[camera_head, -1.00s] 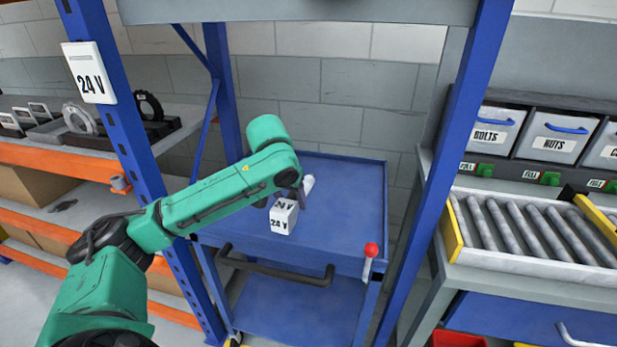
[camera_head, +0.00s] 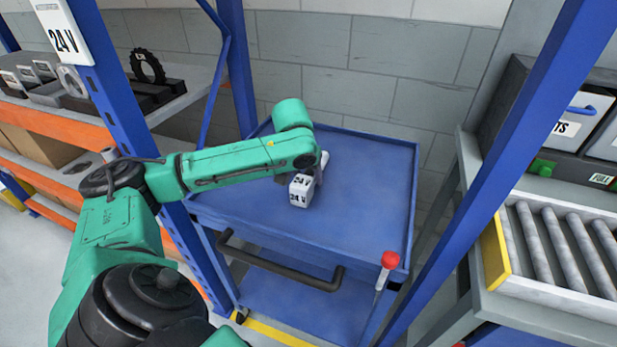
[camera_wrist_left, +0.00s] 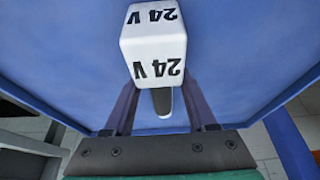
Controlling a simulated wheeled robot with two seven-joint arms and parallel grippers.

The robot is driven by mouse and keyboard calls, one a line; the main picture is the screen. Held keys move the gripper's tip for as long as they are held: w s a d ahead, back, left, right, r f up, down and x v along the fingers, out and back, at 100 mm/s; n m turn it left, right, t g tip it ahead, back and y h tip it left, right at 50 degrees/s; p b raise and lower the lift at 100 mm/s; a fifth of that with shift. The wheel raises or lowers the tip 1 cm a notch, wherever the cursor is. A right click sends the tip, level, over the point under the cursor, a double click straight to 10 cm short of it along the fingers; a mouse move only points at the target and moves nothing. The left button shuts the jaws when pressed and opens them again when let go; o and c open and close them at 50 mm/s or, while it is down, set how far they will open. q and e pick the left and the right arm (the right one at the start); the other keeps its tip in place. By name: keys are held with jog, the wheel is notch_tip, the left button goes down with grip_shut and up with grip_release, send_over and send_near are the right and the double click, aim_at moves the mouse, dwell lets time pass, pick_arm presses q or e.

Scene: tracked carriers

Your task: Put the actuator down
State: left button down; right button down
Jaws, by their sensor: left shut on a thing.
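The actuator (camera_head: 300,191) is a white block marked 24 V with a pale rod-like part behind it. My left gripper (camera_wrist_left: 160,97) is shut on it, with dark fingers on either side of the rod-like part in the left wrist view. The block (camera_wrist_left: 153,45) fills the top middle of that view. In the head view it shows over the blue top of a cart (camera_head: 365,185), left of its middle. I cannot tell whether it touches the cart top. My arm hides part of the cart's left side. My right gripper is not in view.
The cart top is otherwise bare, with a raised rim, a black front handle (camera_head: 280,265) and a red knob (camera_head: 390,260). Blue posts (camera_head: 480,170) stand on both sides. A roller conveyor (camera_head: 560,250) is at right, a shelf with parts (camera_head: 150,95) at left.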

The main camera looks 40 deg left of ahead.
pick_arm(q)
jog(key=shift+c, duration=1)
grip_release()
jog(key=shift+r, duration=0.1)
jog(key=p+v, duration=0.1)
jog(key=v, duration=1.1)
jog(key=shift+s+d, duration=0.1)
